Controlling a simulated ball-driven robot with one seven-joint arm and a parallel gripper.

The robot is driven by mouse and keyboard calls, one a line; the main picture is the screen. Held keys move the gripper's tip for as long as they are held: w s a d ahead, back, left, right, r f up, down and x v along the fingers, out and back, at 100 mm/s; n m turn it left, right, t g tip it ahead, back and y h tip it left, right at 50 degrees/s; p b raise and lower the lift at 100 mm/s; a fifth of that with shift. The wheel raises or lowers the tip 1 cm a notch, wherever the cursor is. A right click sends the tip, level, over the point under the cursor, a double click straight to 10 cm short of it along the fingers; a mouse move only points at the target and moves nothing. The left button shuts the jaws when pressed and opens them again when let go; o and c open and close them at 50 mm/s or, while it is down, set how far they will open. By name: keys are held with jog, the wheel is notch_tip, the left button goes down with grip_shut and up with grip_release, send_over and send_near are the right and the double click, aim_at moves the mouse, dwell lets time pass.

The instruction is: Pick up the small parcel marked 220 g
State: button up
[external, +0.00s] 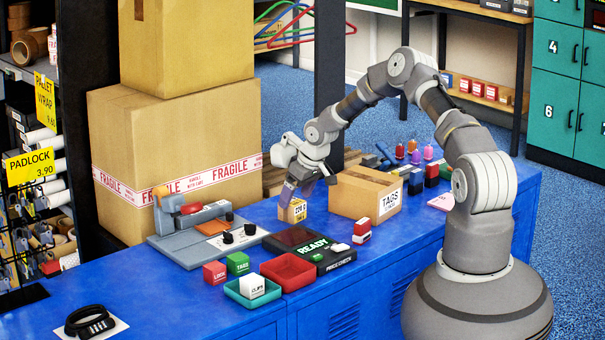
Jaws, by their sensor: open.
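The small parcel marked 220 g (292,211) is a little tan box with a printed label. It stands on the blue counter (160,290), left of the cardboard box marked TAGS. My gripper (293,196) points down at the parcel, with its fingers at the parcel's top. The fingers overlap the parcel's upper part in this view, and I cannot tell whether they touch it. My gripper is open. The parcel's far side is hidden.
The TAGS box (362,195) stands close on the right. A black READY price-check device (310,247) lies in front. A grey scale-like machine (205,235) is at left. Red (287,273) and teal trays (252,292) sit near the front edge. Large FRAGILE cartons (175,140) rise behind.

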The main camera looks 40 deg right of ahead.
aim_at(293, 202)
jog(key=b+x, duration=0.1)
jog(key=x, duration=0.3)
jog(key=shift+a, duration=0.15)
jog(key=shift+r, duration=0.1)
jog(key=shift+c, duration=0.4)
jog(key=c, duration=1.1)
